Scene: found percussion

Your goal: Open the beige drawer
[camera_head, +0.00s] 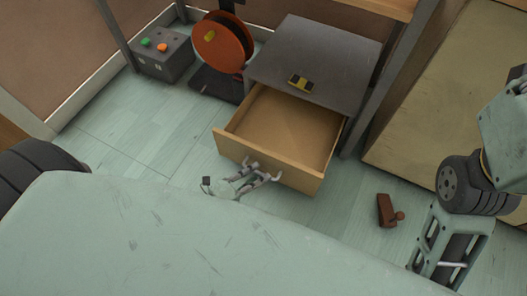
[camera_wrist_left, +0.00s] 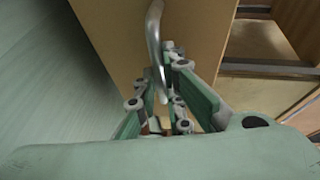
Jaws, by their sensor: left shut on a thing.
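The beige drawer (camera_head: 268,160) is pulled well out from under a grey-topped cabinet (camera_head: 320,55), and its inside looks empty. My left gripper (camera_head: 264,170) is at the drawer's front face. In the left wrist view, the drawer front (camera_wrist_left: 205,35) is a tan panel with a curved metal handle (camera_wrist_left: 154,35). My left gripper (camera_wrist_left: 160,88) is shut on this handle, its fingers on either side of the bar. The handle is hard to make out in the head view.
A small yellow and black object (camera_head: 300,83) lies on the cabinet top. A grey box with coloured buttons (camera_head: 163,56) and an orange disc on a stand (camera_head: 223,42) are at the back left. A brown object (camera_head: 388,211) lies on the floor right of the drawer.

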